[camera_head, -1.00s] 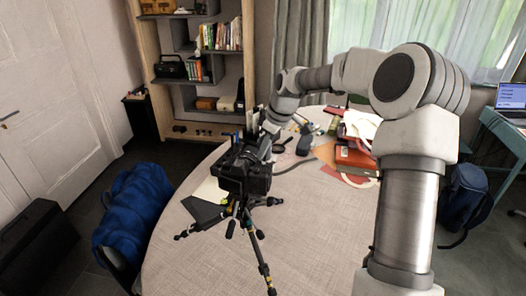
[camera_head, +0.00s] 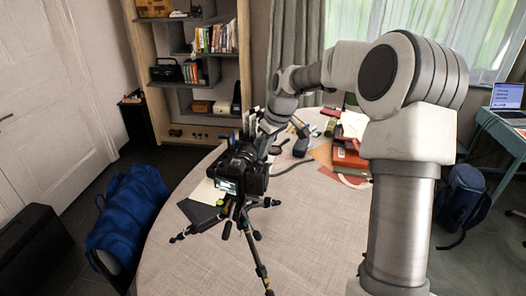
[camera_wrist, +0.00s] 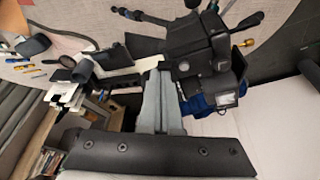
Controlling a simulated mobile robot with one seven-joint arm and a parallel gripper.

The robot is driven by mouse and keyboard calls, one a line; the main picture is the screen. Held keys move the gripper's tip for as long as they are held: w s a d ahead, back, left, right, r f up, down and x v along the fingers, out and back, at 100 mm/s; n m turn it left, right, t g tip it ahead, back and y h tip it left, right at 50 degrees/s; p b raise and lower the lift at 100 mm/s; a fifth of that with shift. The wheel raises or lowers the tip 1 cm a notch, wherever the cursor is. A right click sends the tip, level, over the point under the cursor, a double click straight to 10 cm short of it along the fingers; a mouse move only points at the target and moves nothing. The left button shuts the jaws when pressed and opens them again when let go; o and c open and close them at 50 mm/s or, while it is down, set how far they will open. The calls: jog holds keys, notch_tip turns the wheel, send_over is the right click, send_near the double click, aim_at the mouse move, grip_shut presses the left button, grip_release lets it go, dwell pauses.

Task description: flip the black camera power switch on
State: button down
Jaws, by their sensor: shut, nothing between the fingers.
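The black camera (camera_head: 243,170) sits on a tripod (camera_head: 245,228) above the round table. Its rear screen (camera_head: 226,186) is lit in the head view. In the wrist view the camera (camera_wrist: 203,48) fills the upper right. My gripper (camera_wrist: 158,72) is shut and empty, its grey fingers pointing up at the camera's left side; whether they touch it I cannot tell. In the head view my gripper is behind the camera and mostly hidden. I cannot make out the power switch itself.
The round table (camera_head: 310,240) is clear at the front right. Red boxes and papers (camera_head: 350,160) lie at its back right. Small tools and a pen holder stand behind the camera. A blue bag (camera_head: 128,215) is at the left.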

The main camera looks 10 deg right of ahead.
dwell(0.3)
jog(key=shift+d, duration=0.8)
jog(key=shift+s, duration=0.1)
